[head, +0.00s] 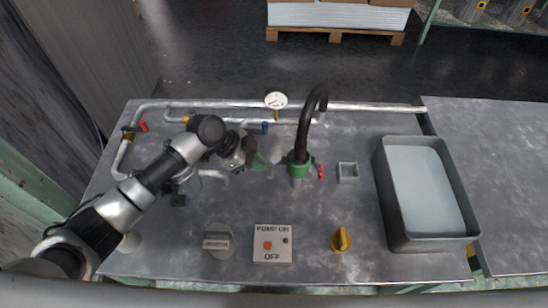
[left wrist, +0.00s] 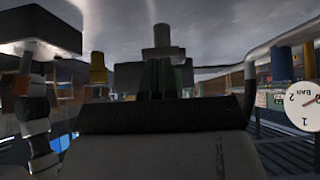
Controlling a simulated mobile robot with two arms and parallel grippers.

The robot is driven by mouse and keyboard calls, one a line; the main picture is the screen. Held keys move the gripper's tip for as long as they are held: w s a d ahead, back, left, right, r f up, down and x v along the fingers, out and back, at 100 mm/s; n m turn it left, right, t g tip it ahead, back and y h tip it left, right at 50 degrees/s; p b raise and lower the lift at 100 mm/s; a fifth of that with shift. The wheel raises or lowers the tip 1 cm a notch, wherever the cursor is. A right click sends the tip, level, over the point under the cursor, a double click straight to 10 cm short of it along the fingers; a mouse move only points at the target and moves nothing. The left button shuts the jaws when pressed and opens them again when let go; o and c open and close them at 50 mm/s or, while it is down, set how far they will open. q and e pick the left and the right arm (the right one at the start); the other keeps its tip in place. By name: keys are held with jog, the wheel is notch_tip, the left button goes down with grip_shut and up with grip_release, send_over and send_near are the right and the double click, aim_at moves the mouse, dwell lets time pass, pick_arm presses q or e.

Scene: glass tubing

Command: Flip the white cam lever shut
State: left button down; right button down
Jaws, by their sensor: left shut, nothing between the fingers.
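A black curved hose (head: 312,112) ends in a green coupling (head: 300,166) standing on the grey bench. A small red lever (head: 321,172) sits at the coupling's right side. A small pale piece at its left side may be the white cam lever, but it is too small to tell. My left gripper (head: 260,162) is just left of the coupling, its greenish fingers shut and empty, with a small gap visible between them and the coupling. In the left wrist view the fingers (left wrist: 160,78) are dark and close together. My right gripper is not in view.
A round gauge (head: 276,100) and pipes (head: 365,108) run along the back. A small square holder (head: 348,172), a yellow knob (head: 341,240), a pump panel (head: 272,243) and a grey knob (head: 217,241) are on the bench. A deep grey tray (head: 391,205) stands at right.

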pick_arm(q)
jog(key=s+d+r, duration=0.4)
jog(key=d+r, duration=0.6)
jog(key=shift+s+d+r+p, duration=0.2)
jog(key=shift+s+d+p, duration=0.1)
jog(key=shift+s+d, duration=0.1)
